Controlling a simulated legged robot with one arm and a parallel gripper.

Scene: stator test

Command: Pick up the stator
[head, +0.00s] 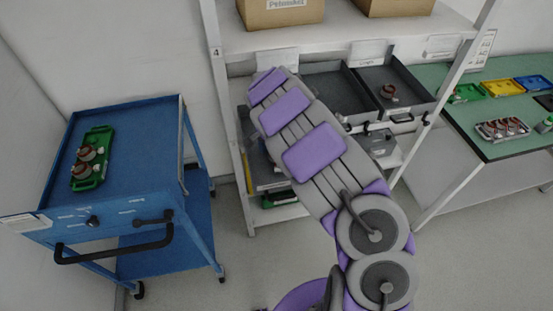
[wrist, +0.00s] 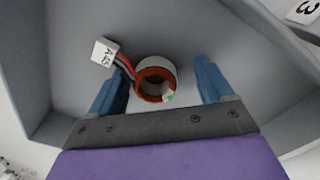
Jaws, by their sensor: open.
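In the wrist view a stator (wrist: 155,80), a copper-brown ring with a pale outer shell, lies in a grey bin (wrist: 70,50). Red and dark wires run from it to a white tag (wrist: 104,52). My gripper (wrist: 157,85) is open, with one blue finger on each side of the stator and a gap to each. I cannot tell how far above the bin floor the fingertips are. In the head view my arm reaches into the shelf and hides my gripper. Another stator (head: 389,92) sits in the right grey bin (head: 405,78).
A blue cart (head: 130,118) at the left holds a green tray (head: 104,142) with stators. The shelf (head: 330,40) has posts and a board with boxes above the bins. A green table (head: 490,146) at the right carries trays and stators.

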